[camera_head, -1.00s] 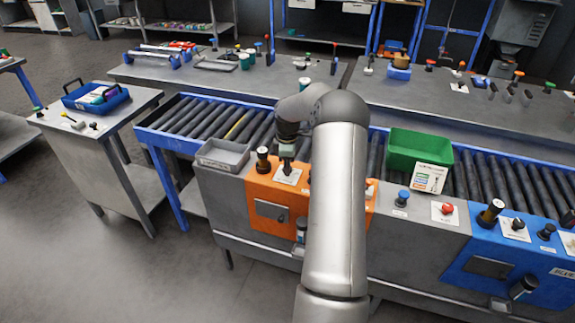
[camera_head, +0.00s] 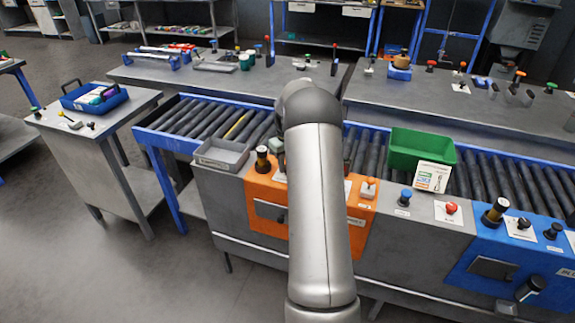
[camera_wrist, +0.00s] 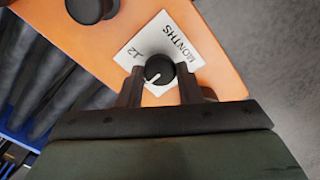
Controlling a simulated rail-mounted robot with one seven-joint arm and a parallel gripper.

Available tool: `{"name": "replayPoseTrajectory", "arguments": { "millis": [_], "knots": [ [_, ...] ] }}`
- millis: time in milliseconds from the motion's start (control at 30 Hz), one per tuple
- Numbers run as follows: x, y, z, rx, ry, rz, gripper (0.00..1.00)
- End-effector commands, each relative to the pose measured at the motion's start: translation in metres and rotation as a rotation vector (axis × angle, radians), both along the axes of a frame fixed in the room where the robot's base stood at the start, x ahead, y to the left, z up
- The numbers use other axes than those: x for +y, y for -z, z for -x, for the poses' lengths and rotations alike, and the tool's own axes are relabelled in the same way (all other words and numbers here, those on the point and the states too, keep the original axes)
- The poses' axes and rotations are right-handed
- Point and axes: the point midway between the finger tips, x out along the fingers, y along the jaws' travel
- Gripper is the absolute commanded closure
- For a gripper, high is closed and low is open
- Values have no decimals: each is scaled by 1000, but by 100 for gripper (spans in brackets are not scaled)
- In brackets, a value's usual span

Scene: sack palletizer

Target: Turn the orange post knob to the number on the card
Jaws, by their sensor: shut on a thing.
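The orange post (camera_head: 262,215) is in the head view at the front of the roller conveyor, partly behind my arm. In the wrist view a round dark knob (camera_wrist: 160,68) stands on its white label, which reads "MONTHS" and "12". The knob's white pointer line points to the lower left of that picture. My gripper (camera_wrist: 160,82) is shut on the knob, one finger on each side. In the head view my arm hides the gripper and this knob. The white card (camera_head: 432,177) leans at the front of the green bin (camera_head: 421,150); its print is too small to read.
A black post knob (camera_head: 262,160) stands beside the label on the orange top. A grey tray (camera_head: 221,155) is to its left. An orange-topped control (camera_head: 369,186), a blue knob (camera_head: 405,196) and a red knob (camera_head: 450,209) are to the right. Rollers run behind.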

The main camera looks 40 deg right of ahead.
Motion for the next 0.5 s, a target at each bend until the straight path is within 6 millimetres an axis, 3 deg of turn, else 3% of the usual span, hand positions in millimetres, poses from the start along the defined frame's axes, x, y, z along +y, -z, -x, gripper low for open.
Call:
{"name": "replayPoseTrajectory", "arguments": {
  "millis": [500],
  "knots": [
    [0, -1, -1, -3, 488, 2, 91]
  ]
}}
